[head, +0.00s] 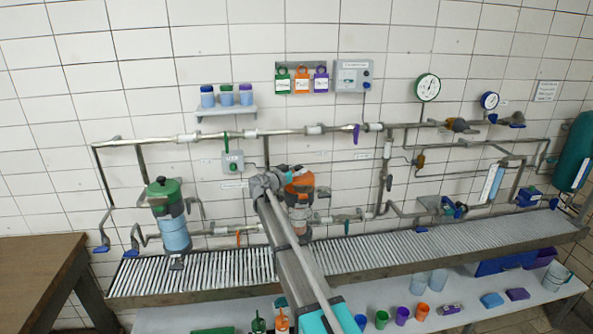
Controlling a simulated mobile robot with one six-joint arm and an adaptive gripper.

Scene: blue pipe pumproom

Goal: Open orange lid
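The orange lid (301,180) tops a dark-bodied vessel (299,197) on the pipework at the middle of the head view. The lid looks seated on the vessel. My arm reaches up from the bottom of the picture, and its end crosses in front of the vessel's left part. My gripper (275,181) is at or just left of the lid. Its fingers are too small and too covered by the wrist to make out, and I cannot tell whether it touches the lid. The vessel's lower left part is hidden behind my arm.
A similar vessel with a green lid (163,188) stands at the left. A grey slatted shelf (400,247) runs below the pipes. A brown table (40,262) is at the lower left. Cups and trays stand on a low white shelf (400,300). Pipes and valves surround the vessel.

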